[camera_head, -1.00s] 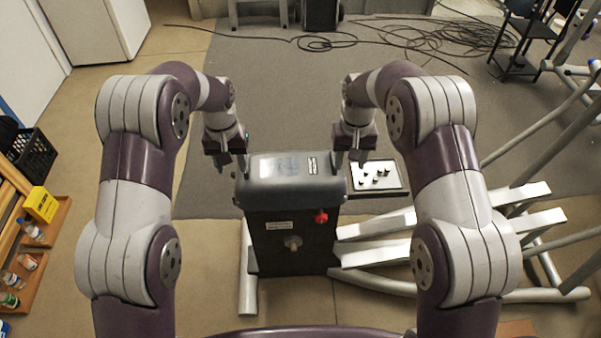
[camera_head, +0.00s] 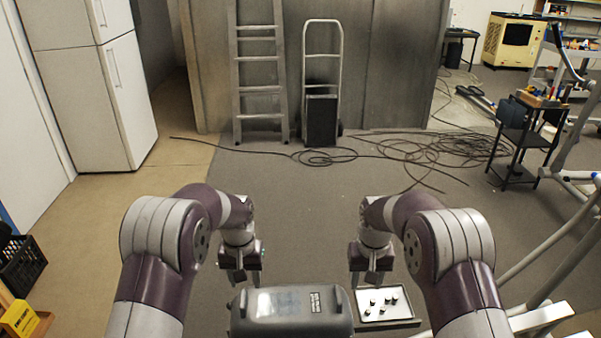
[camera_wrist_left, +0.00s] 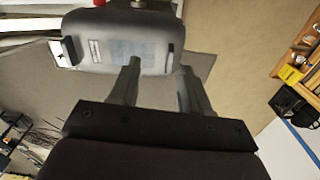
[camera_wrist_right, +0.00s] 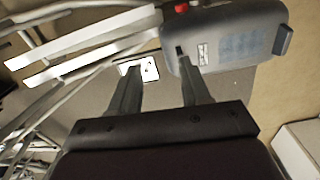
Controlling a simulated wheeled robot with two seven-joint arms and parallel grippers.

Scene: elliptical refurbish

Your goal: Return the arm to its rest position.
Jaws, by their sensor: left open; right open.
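My left gripper (camera_head: 241,277) is open and empty, just behind the left end of the grey machine housing (camera_head: 290,308). It also shows in the left wrist view (camera_wrist_left: 157,78), with its fingers spread and the housing beyond them. My right gripper (camera_head: 371,279) is open and empty, behind the right end of the housing. In the right wrist view (camera_wrist_right: 160,85) its fingers are apart with nothing between them. Both arms are bent forward at about the same height.
A tray with several small dark parts (camera_head: 388,318) lies right of the housing. Pale frame bars (camera_head: 540,317) stand at the lower right. A black crate (camera_head: 20,265) is at the left. Cables (camera_head: 430,150), a ladder (camera_head: 258,90) and a hand truck (camera_head: 322,90) are farther back.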

